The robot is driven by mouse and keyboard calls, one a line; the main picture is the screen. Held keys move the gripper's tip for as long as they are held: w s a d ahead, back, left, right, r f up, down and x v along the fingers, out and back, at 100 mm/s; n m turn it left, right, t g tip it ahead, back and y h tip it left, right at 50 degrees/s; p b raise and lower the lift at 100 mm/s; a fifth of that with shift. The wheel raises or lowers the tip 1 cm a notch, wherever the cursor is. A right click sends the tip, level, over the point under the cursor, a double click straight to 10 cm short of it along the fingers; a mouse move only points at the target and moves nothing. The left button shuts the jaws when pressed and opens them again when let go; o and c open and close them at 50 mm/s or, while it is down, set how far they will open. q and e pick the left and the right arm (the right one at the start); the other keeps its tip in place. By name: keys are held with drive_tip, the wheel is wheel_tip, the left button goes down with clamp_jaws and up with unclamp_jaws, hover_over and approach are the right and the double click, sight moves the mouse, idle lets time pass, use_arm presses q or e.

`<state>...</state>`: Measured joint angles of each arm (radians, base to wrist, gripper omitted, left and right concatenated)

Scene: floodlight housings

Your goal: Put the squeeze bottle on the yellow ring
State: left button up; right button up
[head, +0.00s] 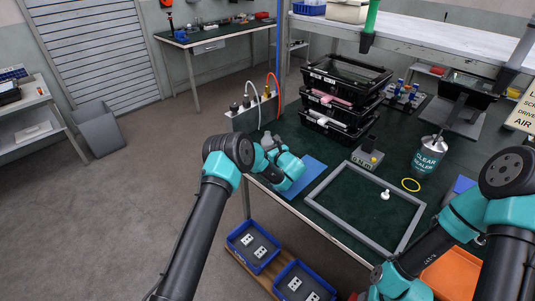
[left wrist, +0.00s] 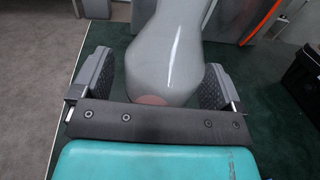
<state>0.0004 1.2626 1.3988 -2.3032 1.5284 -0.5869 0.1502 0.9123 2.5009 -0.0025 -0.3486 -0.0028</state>
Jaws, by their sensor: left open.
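A smooth grey bottle-shaped object (left wrist: 165,60), which looks like the squeeze bottle, stands between the two fingers of my left gripper (left wrist: 150,85) in the left wrist view. The fingers are open on either side of it, and I cannot tell whether either one touches it. In the head view my left gripper (head: 268,151) is at the left edge of the green table, with part of the grey object (head: 267,139) showing behind it. The yellow ring (head: 411,185) lies flat and empty on the table at the right. The right gripper's fingers do not show.
A "CLEAR SEALER" container (head: 427,158) stands just behind the ring. A grey frame (head: 327,217) with a white knob-like piece (head: 385,195) lies in front. Black stacked trays (head: 345,75) and a small block (head: 367,158) stand behind. A blue mat (head: 312,172) lies beside my left gripper.

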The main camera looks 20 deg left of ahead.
sight(271, 142)
use_arm(q)
drive_tip(key=shift+c, duration=0.3)
drive_tip(key=c, duration=1.3)
drive_tip(key=shift+r, duration=0.6)
wheel_tip(271, 142, up, 2)
drive_tip(key=shift+r, duration=0.2)
drive_tip(key=s+d, duration=0.1)
drive_tip(key=s, duration=0.4)
drive_tip(key=s+d+r, duration=0.1)
drive_tip(key=s+d, duration=0.1)
drive_tip(key=s, duration=0.3)
drive_tip(key=s+d, duration=0.1)
drive_tip(key=s, duration=0.4)
drive_tip(key=shift+s+d+r, duration=0.2)
drive_tip(key=shift+d+r, duration=0.05)
